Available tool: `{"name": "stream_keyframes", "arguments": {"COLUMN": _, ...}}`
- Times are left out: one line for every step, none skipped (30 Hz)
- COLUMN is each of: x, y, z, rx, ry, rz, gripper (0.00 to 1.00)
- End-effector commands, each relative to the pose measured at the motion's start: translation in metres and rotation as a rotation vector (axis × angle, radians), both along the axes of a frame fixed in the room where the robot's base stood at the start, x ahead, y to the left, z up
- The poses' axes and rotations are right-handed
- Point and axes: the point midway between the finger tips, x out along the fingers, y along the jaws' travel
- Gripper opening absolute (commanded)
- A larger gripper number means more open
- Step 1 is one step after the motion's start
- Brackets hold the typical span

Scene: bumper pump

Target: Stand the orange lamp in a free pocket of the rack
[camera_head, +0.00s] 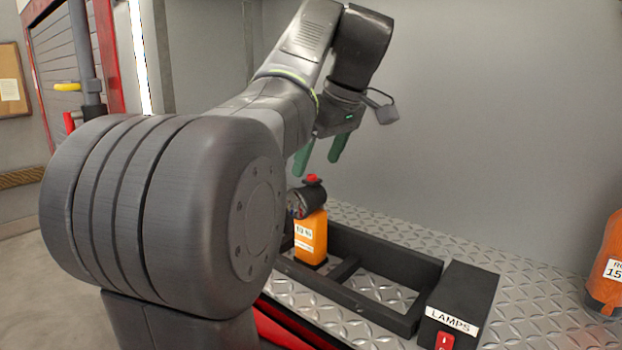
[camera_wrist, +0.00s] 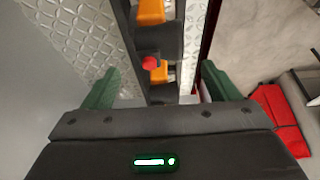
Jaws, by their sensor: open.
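An orange lamp (camera_head: 312,238) with a black head, a red top button and a white label stands upright at the left part of the dark rack (camera_head: 400,250). My arm partly hides that end of the rack. The rack's right pocket (camera_head: 380,290) is empty, with bare tread plate showing. My gripper (camera_head: 316,169) is open above the lamp, its green fingers apart and clear of it. In the wrist view a red button (camera_wrist: 150,62) on a black head lies between the fingers, with orange parts beside it; I cannot tell whether they belong to one lamp.
A black box (camera_head: 462,295) labelled LAMPS, with a red switch (camera_head: 445,341), stands at the rack's right end. An orange labelled cylinder (camera_head: 606,270) stands at the far right. The tread-plate deck (camera_head: 530,300) between them is clear. A grey wall (camera_head: 500,120) rises behind.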

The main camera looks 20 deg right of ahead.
Motion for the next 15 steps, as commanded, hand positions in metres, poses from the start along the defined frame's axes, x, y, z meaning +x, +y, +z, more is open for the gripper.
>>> {"name": "stream_keyframes", "arguments": {"x": -0.002, "y": -0.002, "z": 0.008, "rx": 0.0, "ry": -0.002, "rz": -0.002, "gripper": 0.82}}
{"name": "stream_keyframes", "arguments": {"x": -0.003, "y": -0.003, "z": 0.011, "rx": 0.0, "ry": -0.001, "rz": -0.001, "gripper": 0.82}}
{"name": "stream_keyframes", "arguments": {"x": -0.004, "y": -0.004, "z": 0.015, "rx": 0.0, "ry": -0.001, "rz": -0.001, "gripper": 0.82}}
{"name": "stream_keyframes", "arguments": {"x": -0.005, "y": -0.004, "z": 0.017, "rx": 0.001, "ry": -0.002, "rz": -0.001, "gripper": 0.82}}
{"name": "stream_keyframes", "arguments": {"x": -0.006, "y": -0.005, "z": 0.019, "rx": 0.001, "ry": -0.001, "rz": -0.001, "gripper": 0.82}}
{"name": "stream_keyframes", "arguments": {"x": -0.007, "y": -0.005, "z": 0.021, "rx": 0.002, "ry": 0.0, "rz": -0.001, "gripper": 0.82}}
{"name": "stream_keyframes", "arguments": {"x": -0.008, "y": -0.005, "z": 0.023, "rx": 0.002, "ry": 0.0, "rz": -0.001, "gripper": 0.82}}
{"name": "stream_keyframes", "arguments": {"x": -0.008, "y": -0.005, "z": 0.024, "rx": 0.001, "ry": -0.001, "rz": 0.0, "gripper": 0.82}}
{"name": "stream_keyframes", "arguments": {"x": -0.008, "y": -0.005, "z": 0.025, "rx": 0.001, "ry": -0.001, "rz": 0.0, "gripper": 0.82}}
{"name": "stream_keyframes", "arguments": {"x": -0.008, "y": -0.005, "z": 0.025, "rx": 0.001, "ry": -0.001, "rz": 0.0, "gripper": 0.82}}
{"name": "stream_keyframes", "arguments": {"x": -0.009, "y": -0.005, "z": 0.025, "rx": 0.001, "ry": 0.0, "rz": 0.0, "gripper": 0.82}}
{"name": "stream_keyframes", "arguments": {"x": -0.009, "y": -0.005, "z": 0.025, "rx": 0.001, "ry": 0.0, "rz": 0.0, "gripper": 0.82}}
{"name": "stream_keyframes", "arguments": {"x": -0.009, "y": -0.005, "z": 0.025, "rx": 0.001, "ry": 0.0, "rz": 0.0, "gripper": 0.82}}
{"name": "stream_keyframes", "arguments": {"x": -0.009, "y": -0.005, "z": 0.025, "rx": 0.001, "ry": 0.0, "rz": 0.0, "gripper": 0.82}}
{"name": "stream_keyframes", "arguments": {"x": -0.009, "y": -0.005, "z": 0.025, "rx": 0.001, "ry": 0.0, "rz": 0.0, "gripper": 0.82}}
